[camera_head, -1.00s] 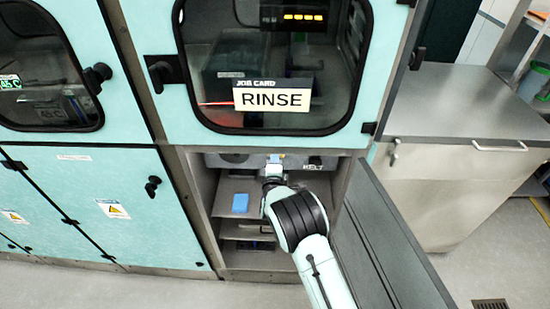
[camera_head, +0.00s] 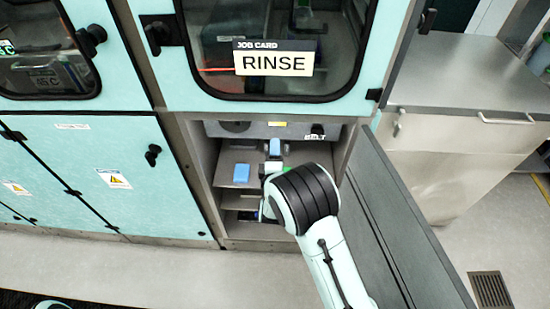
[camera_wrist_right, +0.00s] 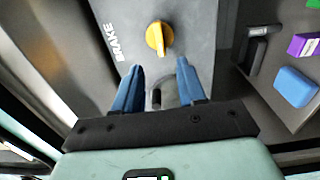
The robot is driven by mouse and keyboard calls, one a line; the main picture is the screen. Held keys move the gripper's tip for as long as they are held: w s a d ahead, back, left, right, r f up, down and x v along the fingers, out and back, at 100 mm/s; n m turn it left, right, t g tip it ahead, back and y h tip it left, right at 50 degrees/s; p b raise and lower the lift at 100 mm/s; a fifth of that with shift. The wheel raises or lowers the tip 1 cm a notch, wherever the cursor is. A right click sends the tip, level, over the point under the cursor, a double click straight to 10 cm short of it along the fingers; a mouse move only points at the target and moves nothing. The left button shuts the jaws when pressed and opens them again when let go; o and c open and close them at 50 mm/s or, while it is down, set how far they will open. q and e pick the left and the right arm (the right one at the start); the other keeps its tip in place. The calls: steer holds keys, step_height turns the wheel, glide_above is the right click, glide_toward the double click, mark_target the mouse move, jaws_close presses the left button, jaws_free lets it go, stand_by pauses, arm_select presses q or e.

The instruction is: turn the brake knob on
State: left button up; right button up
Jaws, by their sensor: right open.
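The yellow brake knob (camera_wrist_right: 158,38) sits on a grey panel in the right wrist view, with the word BRAKE printed to its left. My right gripper (camera_wrist_right: 160,77) is open, with its two blue fingers apart and nothing between them. The knob is just beyond the fingertips, and I see no contact. In the head view my right gripper (camera_head: 274,148) reaches into the open lower compartment, below the grey panel (camera_head: 255,131) at its top. The knob is too small to make out surely there. My left gripper is not in view.
A blue block (camera_head: 241,172) lies on a shelf left of my right arm; it also shows in the wrist view (camera_wrist_right: 296,87), beside a purple block (camera_wrist_right: 303,45). The open dark door (camera_head: 395,225) stands right of my arm. The RINSE card (camera_head: 275,62) is on the window above.

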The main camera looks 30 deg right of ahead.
steer(key=v, duration=0.2)
steer(key=shift+s+a, duration=0.2)
steer(key=shift+s, duration=0.1)
